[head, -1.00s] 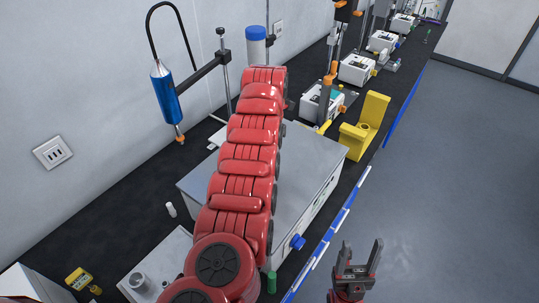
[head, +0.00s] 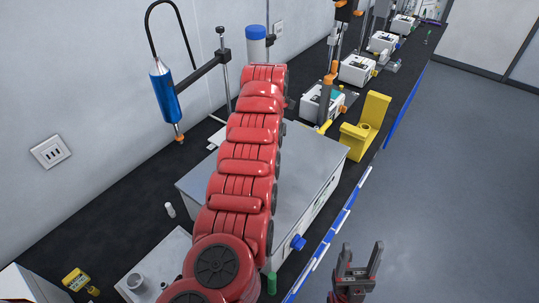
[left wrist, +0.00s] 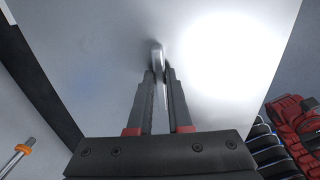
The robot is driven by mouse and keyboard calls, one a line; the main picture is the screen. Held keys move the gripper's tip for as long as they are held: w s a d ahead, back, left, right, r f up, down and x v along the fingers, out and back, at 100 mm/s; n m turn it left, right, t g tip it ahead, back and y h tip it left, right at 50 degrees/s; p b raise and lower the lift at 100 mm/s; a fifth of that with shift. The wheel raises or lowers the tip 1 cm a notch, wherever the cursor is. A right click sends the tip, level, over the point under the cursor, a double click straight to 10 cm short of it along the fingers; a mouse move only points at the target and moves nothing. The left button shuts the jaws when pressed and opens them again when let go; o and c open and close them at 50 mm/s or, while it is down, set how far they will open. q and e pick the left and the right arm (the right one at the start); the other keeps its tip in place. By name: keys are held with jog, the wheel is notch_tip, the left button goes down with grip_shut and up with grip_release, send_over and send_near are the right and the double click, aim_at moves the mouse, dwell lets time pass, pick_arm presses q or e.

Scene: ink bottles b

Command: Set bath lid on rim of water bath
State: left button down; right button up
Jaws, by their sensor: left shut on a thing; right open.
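The bath lid (head: 308,165) is a flat grey plate lying level over the white water bath (head: 322,205), which has a blue knob on its front. My red left arm crosses over the lid and hides much of it, along with the left gripper, in the head view. In the left wrist view, my left gripper (left wrist: 160,75) is shut on the upright metal handle (left wrist: 158,55) of the lid (left wrist: 100,60). Whether the lid touches the rim all round cannot be told. My right gripper (head: 358,262) is open and empty, over the floor at the right.
A yellow stand (head: 368,125) is just beyond the bath's right corner. A blue cylinder on an arm (head: 164,92) hangs at the back left. A grey tray (head: 170,255) is at the near left, with a small white vial (head: 170,210) behind it. White devices line the far bench.

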pick_arm(q)
jog(key=shift+f+b, duration=0.65)
jog(key=shift+f, duration=0.25)
dwell(0.5)
jog(key=shift+b, duration=0.75)
dwell(1.4)
jog(key=c, duration=0.8)
grip_release()
jog(key=shift+o, duration=0.2)
